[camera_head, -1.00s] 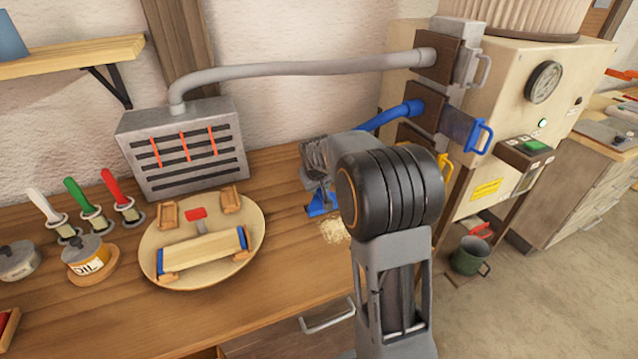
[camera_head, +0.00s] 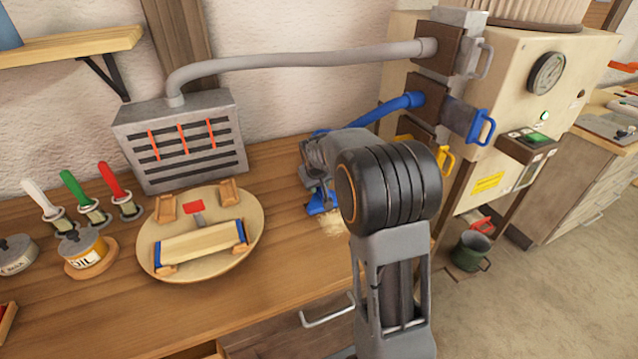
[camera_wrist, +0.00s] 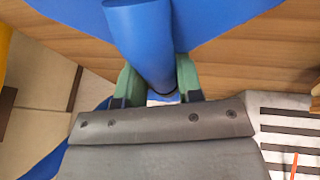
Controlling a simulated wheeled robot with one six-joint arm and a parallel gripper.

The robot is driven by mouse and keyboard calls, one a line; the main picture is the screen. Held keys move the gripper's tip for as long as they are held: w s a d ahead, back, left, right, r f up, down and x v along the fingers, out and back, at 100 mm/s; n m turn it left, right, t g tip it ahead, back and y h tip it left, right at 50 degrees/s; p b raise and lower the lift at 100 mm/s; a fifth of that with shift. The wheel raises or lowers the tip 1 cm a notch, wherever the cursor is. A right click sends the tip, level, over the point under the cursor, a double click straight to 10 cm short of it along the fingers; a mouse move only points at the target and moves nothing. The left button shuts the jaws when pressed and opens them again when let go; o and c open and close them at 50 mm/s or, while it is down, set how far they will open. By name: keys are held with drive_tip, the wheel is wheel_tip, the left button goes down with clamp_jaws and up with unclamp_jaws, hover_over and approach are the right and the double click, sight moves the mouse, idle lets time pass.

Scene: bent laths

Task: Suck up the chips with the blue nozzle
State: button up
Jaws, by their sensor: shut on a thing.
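The blue nozzle (camera_head: 320,204) is low over the bench, left of my dark wrist joint in the head view. Its blue tube and wide head fill the top of the wrist view (camera_wrist: 140,35). My gripper (camera_wrist: 160,82) has its green fingers shut on the nozzle's tube, one on each side. The pale chips (camera_head: 333,224) lie on the bench right at the nozzle's front edge; my arm hides part of them. Whether the nozzle touches the bench cannot be told. A blue hose (camera_head: 390,110) runs behind my arm to the cream machine.
The cream machine (camera_head: 520,95) stands at the right with a blue gate (camera_head: 467,120). A round wooden board (camera_head: 160,255) with a clamped block (camera_head: 198,243) lies left of the nozzle. A grey slotted box (camera_head: 180,150) is behind. Bare bench (camera_head: 285,245) lies between.

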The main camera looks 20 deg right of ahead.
drive_tip(key=shift+f+b, duration=0.7)
drive_tip(key=shift+f, duration=0.25)
drive_tip(key=shift+s+r+b, duration=0.1)
drive_tip(key=shift+s+b, duration=0.4)
drive_tip(key=shift+s, duration=1.3)
drive_tip(key=shift+s+f+b, duration=0.15)
drive_tip(key=shift+s+b, duration=0.25)
drive_tip(key=shift+s, duration=1.4)
drive_tip(key=shift+s+f+b, duration=0.15)
drive_tip(key=shift+s+b, duration=0.2)
drive_tip(key=shift+s, duration=1.45)
